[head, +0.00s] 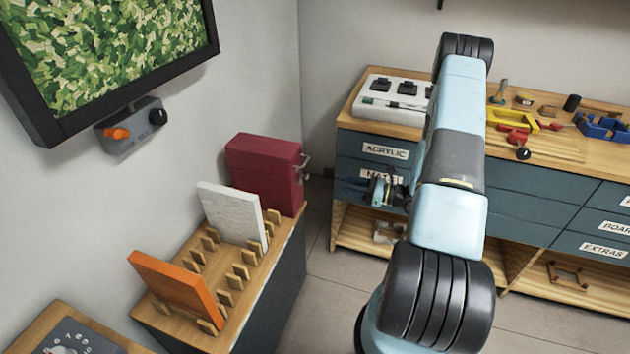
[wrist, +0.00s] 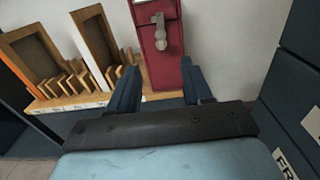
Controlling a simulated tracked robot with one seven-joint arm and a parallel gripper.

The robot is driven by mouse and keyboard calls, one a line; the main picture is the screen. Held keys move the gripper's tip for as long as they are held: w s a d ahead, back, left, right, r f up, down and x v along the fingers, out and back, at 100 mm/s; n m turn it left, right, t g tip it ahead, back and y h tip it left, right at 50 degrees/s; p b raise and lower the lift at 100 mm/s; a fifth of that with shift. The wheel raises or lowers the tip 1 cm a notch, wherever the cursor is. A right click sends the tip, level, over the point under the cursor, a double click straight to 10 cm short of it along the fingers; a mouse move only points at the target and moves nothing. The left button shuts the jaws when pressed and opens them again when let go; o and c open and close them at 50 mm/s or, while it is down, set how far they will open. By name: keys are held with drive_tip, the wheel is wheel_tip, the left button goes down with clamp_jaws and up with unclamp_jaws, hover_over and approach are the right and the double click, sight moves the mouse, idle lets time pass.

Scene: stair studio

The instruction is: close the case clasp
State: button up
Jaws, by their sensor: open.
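The red case (head: 264,172) stands upright at the far end of the low cabinet by the left wall. Its metal clasp (head: 303,164) sticks out from its right side in the head view. In the wrist view the case (wrist: 175,68) is ahead of my gripper, and the clasp (wrist: 160,32) hangs on its facing side near the top. My gripper (wrist: 157,75) is open and empty, its two fingers framing the lower part of the case with the clasp beyond them. In the head view my gripper (head: 372,190) is right of the case, apart from it.
A wooden rack (head: 222,280) holds a white panel (head: 230,213) and an orange panel (head: 177,288) left of the case. The workbench (head: 505,185) with labelled drawers stands at the right. Floor (head: 325,235) is clear between cabinet and workbench.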

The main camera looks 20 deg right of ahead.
drive_tip(key=x, duration=1.3)
drive_tip(key=shift+w+a+f, duration=0.15)
drive_tip(key=shift+a+f, duration=0.1)
drive_tip(key=shift+a, duration=0.05)
clamp_jaws()
